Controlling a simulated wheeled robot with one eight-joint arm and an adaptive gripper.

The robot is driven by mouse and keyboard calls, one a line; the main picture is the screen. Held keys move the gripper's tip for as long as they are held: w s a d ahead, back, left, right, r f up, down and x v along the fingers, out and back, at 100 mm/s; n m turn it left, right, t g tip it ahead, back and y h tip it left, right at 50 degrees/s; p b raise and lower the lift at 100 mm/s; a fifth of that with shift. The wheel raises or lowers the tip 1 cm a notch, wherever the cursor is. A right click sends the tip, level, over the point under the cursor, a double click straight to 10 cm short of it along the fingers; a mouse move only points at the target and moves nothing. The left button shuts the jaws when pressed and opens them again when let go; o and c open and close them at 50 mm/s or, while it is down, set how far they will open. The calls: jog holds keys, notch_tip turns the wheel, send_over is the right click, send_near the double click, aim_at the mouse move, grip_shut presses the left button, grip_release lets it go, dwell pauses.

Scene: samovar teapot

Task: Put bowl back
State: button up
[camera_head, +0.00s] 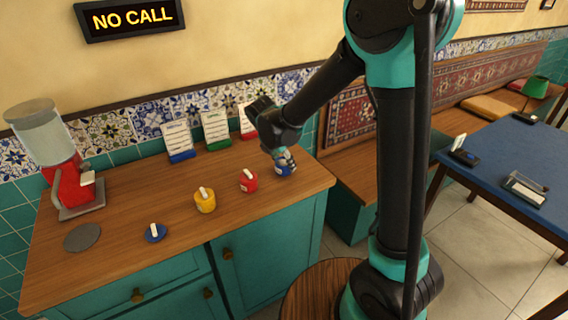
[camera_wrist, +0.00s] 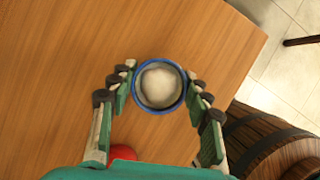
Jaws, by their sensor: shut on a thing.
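A small blue bowl (camera_head: 288,170) is at the right end of the wooden counter. The wrist view shows its round blue rim (camera_wrist: 184,90) from above, with pale stuff inside. My gripper (camera_head: 284,158) reaches down over it, and its two fingers are shut on the bowl from both sides. I cannot tell whether the bowl touches the counter or hangs just above it. A blue lid (camera_head: 156,234) with a white handle lies apart on the counter, left of the yellow pot.
A yellow pot (camera_head: 205,203) and a red pot (camera_head: 248,182), both with white handles, stand left of the bowl. A red dispenser (camera_head: 68,186) and a grey disc (camera_head: 82,237) are at the left. Three cards (camera_head: 216,129) stand along the tiled wall. The counter's right edge is close.

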jog(key=shift+f, duration=0.25)
jog(key=shift+f, duration=0.1)
jog(key=o, duration=1.4)
jog(key=v, duration=1.2)
jog(key=s+d+f+m+y, duration=0.1)
jog(key=s+d+f+m, duration=0.2)
jog(key=d+m, duration=0.4)
jog(key=s+d+f+m, duration=0.2)
jog(key=d+m, duration=0.4)
jog(key=d, duration=0.3)
jog(key=s+d+f+m, duration=0.2)
jog(key=s+d+m, duration=0.1)
jog(key=m, duration=0.2)
jog(key=s+d+f+m+y, duration=0.1)
jog(key=s+d+f+m, duration=0.2)
jog(key=s+d+m, duration=0.1)
jog(key=s+d+f+m, duration=0.2)
jog(key=s+d+m, duration=0.1)
jog(key=m, duration=0.3)
jog(key=shift+s+d+f+t+y, duration=0.25)
jog(key=shift+s+d+t+y, duration=0.05)
jog(key=shift+s+t+y, duration=0.1)
